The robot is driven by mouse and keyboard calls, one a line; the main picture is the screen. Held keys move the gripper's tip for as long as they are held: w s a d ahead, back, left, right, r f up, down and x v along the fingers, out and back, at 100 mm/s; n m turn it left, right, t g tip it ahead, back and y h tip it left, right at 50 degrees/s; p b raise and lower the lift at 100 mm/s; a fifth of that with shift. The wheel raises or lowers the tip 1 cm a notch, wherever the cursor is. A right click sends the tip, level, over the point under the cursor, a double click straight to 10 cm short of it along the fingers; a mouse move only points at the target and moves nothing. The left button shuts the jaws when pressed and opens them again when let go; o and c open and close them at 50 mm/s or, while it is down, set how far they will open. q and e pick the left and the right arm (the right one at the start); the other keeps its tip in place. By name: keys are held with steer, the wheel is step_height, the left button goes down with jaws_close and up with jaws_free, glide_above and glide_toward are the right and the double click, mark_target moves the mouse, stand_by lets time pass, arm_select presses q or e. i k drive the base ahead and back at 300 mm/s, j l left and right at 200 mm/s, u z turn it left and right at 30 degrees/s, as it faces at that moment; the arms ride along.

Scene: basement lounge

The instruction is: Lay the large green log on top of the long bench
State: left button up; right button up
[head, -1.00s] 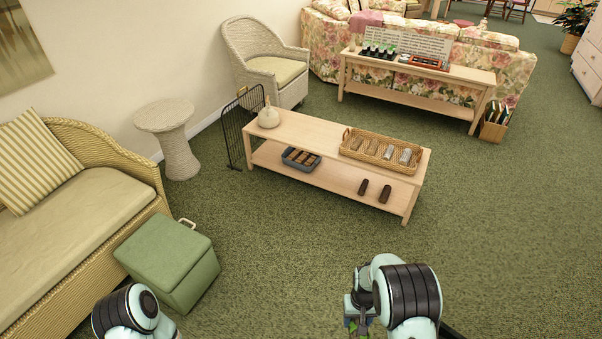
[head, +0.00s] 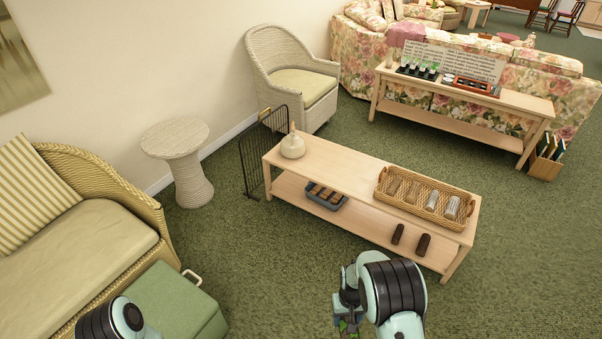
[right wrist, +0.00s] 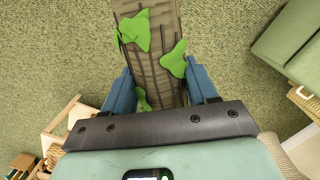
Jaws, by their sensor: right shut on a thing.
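The large log (right wrist: 152,72), brown with bright green leaf shapes, sits between the blue fingers of my right gripper (right wrist: 161,92) in the right wrist view. The gripper is shut on it, and the far end of the log runs out of the picture. In the head view my right gripper (head: 347,316) is at the bottom centre, with only a bit of green and brown showing below it. The long pale wooden bench (head: 340,175) stands ahead, apart from the gripper and log. Only part of my left arm shows at the lower left; its gripper is out of view.
The bench top holds a cream vase (head: 292,147) and a wicker tray (head: 400,205) with glass jars; bare wood lies between. Its lower shelf holds a blue-grey bin (head: 325,198) and two dark logs (head: 422,244). A green ottoman (head: 165,300) is lower left. Carpet before the bench is clear.

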mark_target(351, 177)
steer(key=i, duration=2.7)
steer(key=i+z, duration=0.35)
steer(key=i+j+z, duration=0.2)
steer(key=i+z, duration=0.15)
steer(key=z, duration=0.45)
